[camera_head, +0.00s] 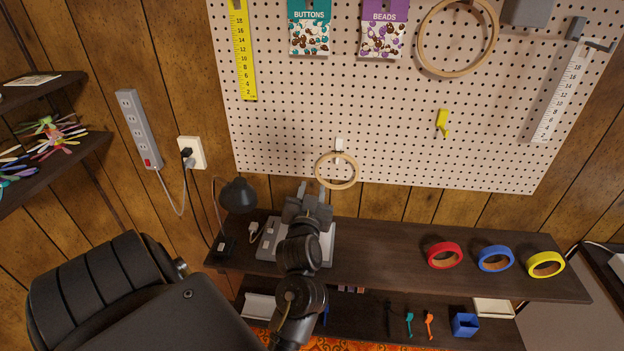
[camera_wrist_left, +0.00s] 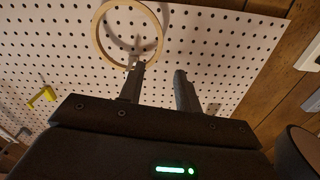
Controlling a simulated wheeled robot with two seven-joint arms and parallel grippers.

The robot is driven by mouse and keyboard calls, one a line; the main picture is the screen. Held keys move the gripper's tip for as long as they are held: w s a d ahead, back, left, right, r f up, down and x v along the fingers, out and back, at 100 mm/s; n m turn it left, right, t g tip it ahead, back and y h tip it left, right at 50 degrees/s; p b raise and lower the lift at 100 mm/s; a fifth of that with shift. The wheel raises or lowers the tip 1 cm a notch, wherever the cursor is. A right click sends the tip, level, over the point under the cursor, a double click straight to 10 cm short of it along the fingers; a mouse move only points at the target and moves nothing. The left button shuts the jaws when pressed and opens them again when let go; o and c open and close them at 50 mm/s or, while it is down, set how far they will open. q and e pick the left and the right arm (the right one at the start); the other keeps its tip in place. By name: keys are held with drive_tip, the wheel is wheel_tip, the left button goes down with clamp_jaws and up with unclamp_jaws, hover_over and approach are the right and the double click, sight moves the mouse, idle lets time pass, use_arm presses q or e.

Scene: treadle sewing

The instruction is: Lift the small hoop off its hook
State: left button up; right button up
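The small wooden hoop (camera_head: 356,172) hangs from a white hook (camera_head: 339,145) near the lower edge of the pegboard. In the left wrist view the hoop (camera_wrist_left: 160,38) is at the top, just beyond the fingers. My left gripper (camera_head: 312,192) is just below and left of the hoop, pointing up toward the board. In the wrist view its two fingers (camera_wrist_left: 158,75) are apart with nothing between them. One fingertip overlaps the hoop's lower rim in that view; I cannot tell whether it touches. My right gripper is not in view.
A larger hoop (camera_head: 422,55) hangs higher at right. A yellow clip-like item (camera_head: 442,122) is on the board. A black lamp (camera_head: 238,195) stands left of my gripper. Red (camera_head: 431,256), blue (camera_head: 482,260) and yellow (camera_head: 530,268) tape rolls lie right on the dark shelf (camera_head: 385,265).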

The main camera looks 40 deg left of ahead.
sight(317, 168)
use_arm(q)
drive_tip(key=p+x, duration=0.2)
drive_tip(key=x, duration=0.9)
drive_tip(key=shift+s, duration=0.1)
drive_tip(key=shift+d, duration=0.1)
clamp_jaws()
drive_tip(key=shift+r+p, duration=1.1)
drive_tip(key=shift+p, duration=0.25)
drive_tip(key=shift+s, duration=0.1)
